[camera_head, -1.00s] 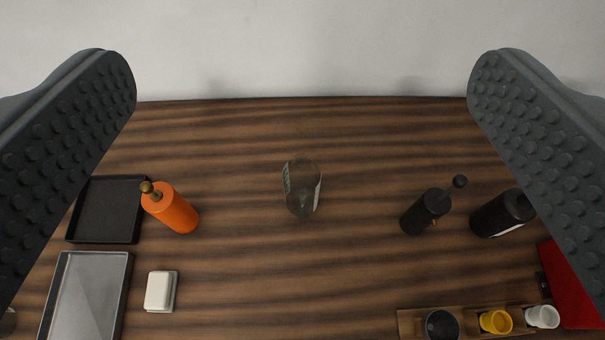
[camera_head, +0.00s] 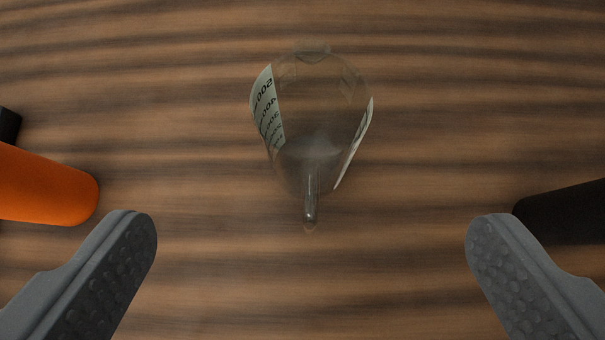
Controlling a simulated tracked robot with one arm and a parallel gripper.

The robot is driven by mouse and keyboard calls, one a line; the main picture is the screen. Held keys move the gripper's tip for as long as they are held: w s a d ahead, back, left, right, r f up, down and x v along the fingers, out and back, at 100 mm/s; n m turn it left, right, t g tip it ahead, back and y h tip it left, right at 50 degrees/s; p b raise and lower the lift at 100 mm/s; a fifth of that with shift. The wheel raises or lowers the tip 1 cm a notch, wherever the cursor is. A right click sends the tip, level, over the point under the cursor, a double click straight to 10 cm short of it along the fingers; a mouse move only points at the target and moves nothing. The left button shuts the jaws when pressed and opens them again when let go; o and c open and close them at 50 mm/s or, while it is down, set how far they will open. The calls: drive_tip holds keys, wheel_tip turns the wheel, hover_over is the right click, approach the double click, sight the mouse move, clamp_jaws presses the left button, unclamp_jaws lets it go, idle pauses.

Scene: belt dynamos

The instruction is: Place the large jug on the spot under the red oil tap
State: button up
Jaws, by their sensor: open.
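A clear jug (camera_head: 320,115) with white printed measuring scales stands on the wooden table, in the upper middle of the view. I see it from above, with its handle toward the bottom of the picture. My gripper (camera_head: 311,225) is wide open and empty, one finger at lower left and one at lower right. The jug lies between and beyond the fingertips, touching neither. The red oil tap and the spot under it are not in this view.
An orange bottle (camera_head: 45,188) lies in view at the left edge, close to my left finger. A black bottle (camera_head: 570,214) is at the right edge, close to my right finger. The striped wooden table (camera_head: 440,90) is clear around the jug.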

sight(312, 107)
drive_tip(key=shift+p+x, duration=0.75)
drive_tip(key=shift+x, duration=3.5)
drive_tip(key=shift+w+f+p, duration=0.35)
drive_tip(key=shift+w+f, duration=0.05)
drive_tip(key=shift+w, duration=0.25)
drive_tip(key=shift+w+f+p, duration=0.35)
drive_tip(key=shift+w+f, duration=0.05)
drive_tip(key=shift+w, duration=0.3)
drive_tip(key=shift+x, duration=1.05)
drive_tip(key=shift+c, duration=0.3)
drive_tip(key=c, duration=1.7)
drive_tip(key=shift+r, duration=0.1)
